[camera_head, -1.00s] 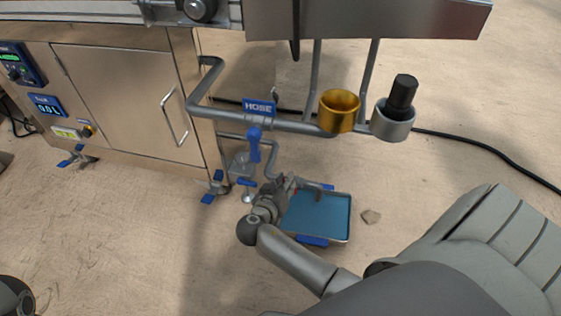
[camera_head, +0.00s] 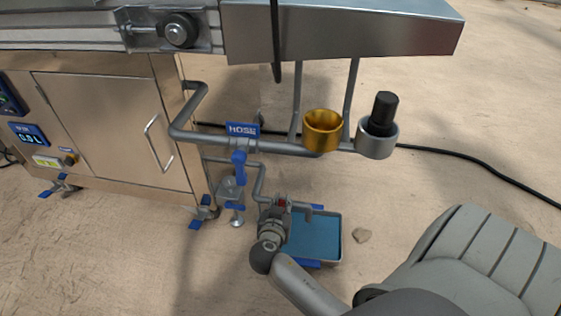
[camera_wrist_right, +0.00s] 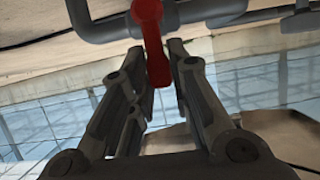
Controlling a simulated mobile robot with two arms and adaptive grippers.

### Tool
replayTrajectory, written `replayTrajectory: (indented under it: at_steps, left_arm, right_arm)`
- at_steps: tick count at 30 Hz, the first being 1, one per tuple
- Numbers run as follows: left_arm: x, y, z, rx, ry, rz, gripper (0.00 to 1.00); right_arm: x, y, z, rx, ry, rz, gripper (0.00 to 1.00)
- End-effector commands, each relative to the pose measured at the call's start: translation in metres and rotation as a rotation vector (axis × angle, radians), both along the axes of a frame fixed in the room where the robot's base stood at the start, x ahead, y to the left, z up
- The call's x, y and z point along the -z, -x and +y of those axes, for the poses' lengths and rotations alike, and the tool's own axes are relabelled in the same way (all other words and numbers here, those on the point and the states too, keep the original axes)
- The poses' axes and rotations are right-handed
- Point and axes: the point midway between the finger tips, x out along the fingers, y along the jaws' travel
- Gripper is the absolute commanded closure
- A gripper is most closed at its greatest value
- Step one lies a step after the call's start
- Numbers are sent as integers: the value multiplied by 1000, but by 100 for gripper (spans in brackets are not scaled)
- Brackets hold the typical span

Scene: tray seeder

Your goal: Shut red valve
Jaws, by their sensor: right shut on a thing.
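The red valve handle (camera_wrist_right: 152,40) shows at the top middle of the right wrist view, its lower end between my right gripper's fingers (camera_wrist_right: 156,62). Behind it is a grey pipe. In the head view, only a small red patch of the valve (camera_head: 282,202) shows at the tip of my right gripper (camera_head: 279,206), which covers the rest. My right gripper is shut on the handle. It stands over the left edge of a blue-filled tray (camera_head: 341,238). My left gripper is not in view.
A blue-handled valve (camera_head: 239,167) hangs under the HOSE sign (camera_head: 243,130) on a grey pipe. A brass cup (camera_head: 322,131) and a grey cup with a black plug (camera_head: 377,140) sit on that pipe. A steel cabinet (camera_head: 100,130) stands left.

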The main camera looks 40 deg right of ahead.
Motion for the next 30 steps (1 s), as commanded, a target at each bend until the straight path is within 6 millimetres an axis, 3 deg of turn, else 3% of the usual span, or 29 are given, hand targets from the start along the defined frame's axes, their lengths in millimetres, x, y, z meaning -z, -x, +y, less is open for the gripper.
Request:
replayTrajectory:
  at_steps: [6,7,11,23,30]
  left_arm:
    - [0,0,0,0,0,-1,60]
    - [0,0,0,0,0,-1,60]
    - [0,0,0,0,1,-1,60]
    - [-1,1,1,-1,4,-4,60]
    - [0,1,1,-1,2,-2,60]
  right_arm:
    - [1,1,-1,4,-1,2,100]
    - [1,1,-1,4,-1,2,78]
    - [1,1,-1,3,-1,2,61]
    - [-1,3,4,1,-1,2,60]
    - [-16,29,34,1,-6,3,60]
